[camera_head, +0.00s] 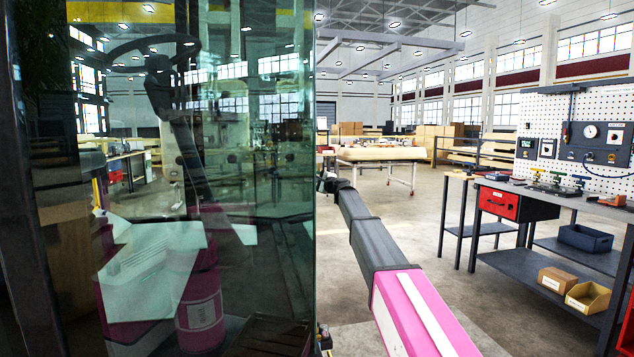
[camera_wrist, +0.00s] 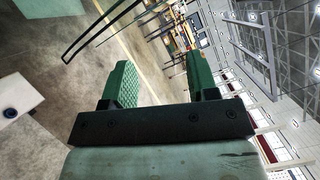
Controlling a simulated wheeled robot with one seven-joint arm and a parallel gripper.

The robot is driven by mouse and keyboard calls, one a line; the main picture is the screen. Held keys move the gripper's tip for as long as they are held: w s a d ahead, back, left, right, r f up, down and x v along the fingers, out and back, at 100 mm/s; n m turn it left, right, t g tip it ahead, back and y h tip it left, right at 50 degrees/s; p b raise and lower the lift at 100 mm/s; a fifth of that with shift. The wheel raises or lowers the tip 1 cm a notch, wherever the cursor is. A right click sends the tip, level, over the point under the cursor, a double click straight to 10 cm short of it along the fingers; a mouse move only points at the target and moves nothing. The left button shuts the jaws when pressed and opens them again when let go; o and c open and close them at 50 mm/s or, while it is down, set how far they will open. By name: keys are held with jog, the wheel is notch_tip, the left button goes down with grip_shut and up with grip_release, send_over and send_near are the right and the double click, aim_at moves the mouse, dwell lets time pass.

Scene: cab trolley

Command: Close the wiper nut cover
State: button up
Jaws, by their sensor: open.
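I cannot make out the wiper nut cover in either view. The cab's dark glass pane (camera_head: 255,190) fills the left of the head view, with reflections over it. My gripper (camera_wrist: 160,82) shows in the wrist view with its two green fingers wide apart. Nothing is between the fingers, and behind the gap are the floor and distant benches. I cannot make out the gripper in the head view. How far the gripper is from the cover cannot be told.
A workbench (camera_head: 560,200) with a red drawer, tools and a pegboard (camera_head: 610,150) stands at the right. Yellow and brown bins (camera_head: 588,297) lie on its lower shelf. A pale table (camera_head: 380,153) stands farther back. Open floor (camera_head: 428,220) lies between. A white surface (camera_wrist: 18,105) is at the wrist view's left.

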jog(key=w+r+m+t, duration=0.25)
jog(key=w+r, duration=0.35)
jog(key=r, duration=0.5)
jog(key=shift+g, duration=0.25)
jog(key=x, duration=1)
jog(key=shift+a, duration=0.55)
grip_shut()
